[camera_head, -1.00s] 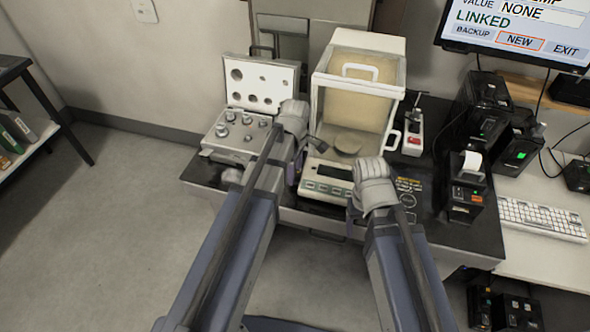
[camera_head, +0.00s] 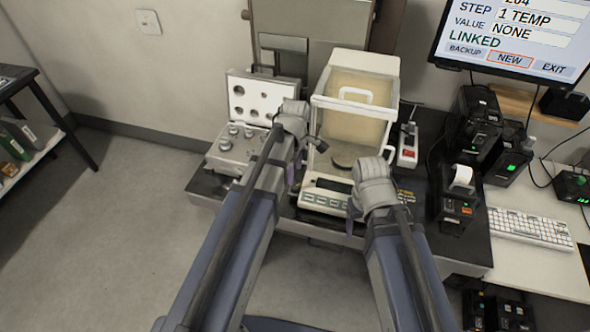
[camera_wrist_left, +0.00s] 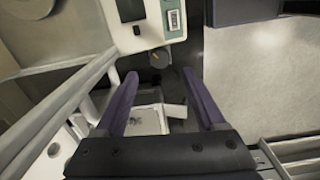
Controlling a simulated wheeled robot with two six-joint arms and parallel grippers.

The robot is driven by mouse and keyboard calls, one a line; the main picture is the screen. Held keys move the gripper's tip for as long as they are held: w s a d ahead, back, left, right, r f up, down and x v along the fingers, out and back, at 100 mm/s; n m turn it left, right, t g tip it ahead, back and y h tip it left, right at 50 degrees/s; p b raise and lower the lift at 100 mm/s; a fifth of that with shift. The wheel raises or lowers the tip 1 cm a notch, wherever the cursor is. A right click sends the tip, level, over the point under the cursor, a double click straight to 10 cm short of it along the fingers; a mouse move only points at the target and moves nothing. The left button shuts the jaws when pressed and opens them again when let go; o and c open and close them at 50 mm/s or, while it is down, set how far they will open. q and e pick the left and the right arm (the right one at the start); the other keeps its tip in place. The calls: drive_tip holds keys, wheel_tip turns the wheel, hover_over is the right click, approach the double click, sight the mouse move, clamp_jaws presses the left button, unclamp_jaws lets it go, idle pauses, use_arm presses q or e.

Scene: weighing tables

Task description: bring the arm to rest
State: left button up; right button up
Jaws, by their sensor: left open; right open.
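Both of my arms reach forward from the bottom of the head view toward the dark weighing table (camera_head: 470,252). My left gripper (camera_head: 297,172) is mostly hidden behind its wrist, between the weight case and the balance. In the left wrist view its two purple fingers (camera_wrist_left: 161,88) are spread apart with nothing held between them; a dark round knob (camera_wrist_left: 160,58) shows beyond the tips. My right wrist is in front of the balance's right side, and its gripper fingers are hidden behind it.
A balance with a glass draft shield (camera_head: 357,95) stands mid-table. An open weight case (camera_head: 262,100) with several weights is at left. A printer (camera_head: 458,205), keyboard (camera_head: 530,227) and monitor (camera_head: 515,35) are at right. The floor (camera_head: 110,240) at left is clear.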

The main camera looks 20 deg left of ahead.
use_arm(q)
drive_tip(key=shift+r, duration=0.65)
drive_tip(key=s+d+m, duration=0.5)
drive_tip(key=s+m, duration=0.2)
drive_tip(key=m, duration=0.3)
drive_tip(key=s+d+m+y, duration=0.1)
drive_tip(key=s+d+m, duration=0.4)
drive_tip(key=s+m, duration=0.3)
drive_tip(key=shift+m, duration=1.3)
drive_tip(key=shift+c, duration=0.2)
